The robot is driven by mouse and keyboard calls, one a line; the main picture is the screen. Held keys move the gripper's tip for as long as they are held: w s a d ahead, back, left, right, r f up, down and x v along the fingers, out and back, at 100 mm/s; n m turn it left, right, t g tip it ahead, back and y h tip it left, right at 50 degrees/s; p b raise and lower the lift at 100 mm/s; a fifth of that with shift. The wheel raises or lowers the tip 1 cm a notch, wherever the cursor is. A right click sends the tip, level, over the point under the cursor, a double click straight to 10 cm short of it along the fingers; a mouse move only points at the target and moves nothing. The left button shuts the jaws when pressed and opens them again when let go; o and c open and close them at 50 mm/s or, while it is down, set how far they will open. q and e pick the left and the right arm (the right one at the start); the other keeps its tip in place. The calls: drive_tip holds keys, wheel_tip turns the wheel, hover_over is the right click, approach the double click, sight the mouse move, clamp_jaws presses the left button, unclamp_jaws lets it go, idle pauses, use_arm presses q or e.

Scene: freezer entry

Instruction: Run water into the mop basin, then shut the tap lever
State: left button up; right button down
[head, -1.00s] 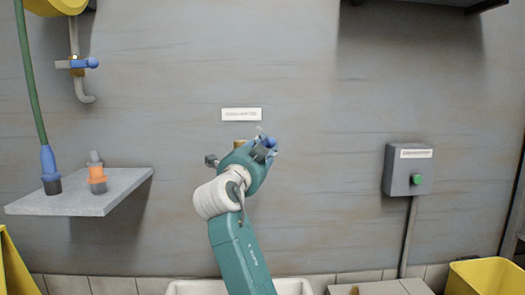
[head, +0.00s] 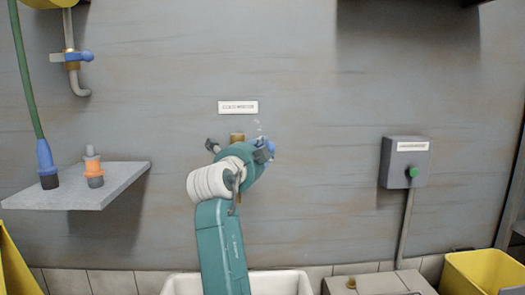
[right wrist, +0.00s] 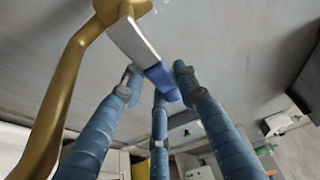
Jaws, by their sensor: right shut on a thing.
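The brass tap (head: 237,137) is on the grey wall below a white label, mostly hidden behind my arm in the head view. In the right wrist view, its curved brass spout (right wrist: 62,90) runs down the left. The flat grey tap lever (right wrist: 135,45) ends in a blue grip. My right gripper (head: 264,150) is shut on the lever's blue end, with its blue ribbed fingers around it in the right wrist view. The white mop basin (head: 285,283) stands below, its inside mostly hidden. No water stream can be made out. My left gripper is out of view.
A grey shelf (head: 120,187) at left holds a blue hose nozzle (head: 46,160) and an orange-grey fitting (head: 93,168). Above is another pipe with a blue lever (head: 86,56). A grey switch box (head: 404,158) with a green button is at right, above a yellow bin (head: 485,272).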

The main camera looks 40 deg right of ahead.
drive_tip(key=shift+w+a+f, duration=0.2)
drive_tip(key=shift+a+f, duration=0.05)
drive_tip(key=c, duration=1.4)
unclamp_jaws()
drive_tip(key=shift+a, duration=0.1)
drive_tip(key=shift+o, duration=0.3)
drive_tip(key=shift+w, duration=0.1)
drive_tip(key=shift+r, duration=0.1)
drive_tip(key=v, duration=0.7)
drive_tip(key=shift+s+a, duration=0.15)
drive_tip(key=shift+s, duration=0.1)
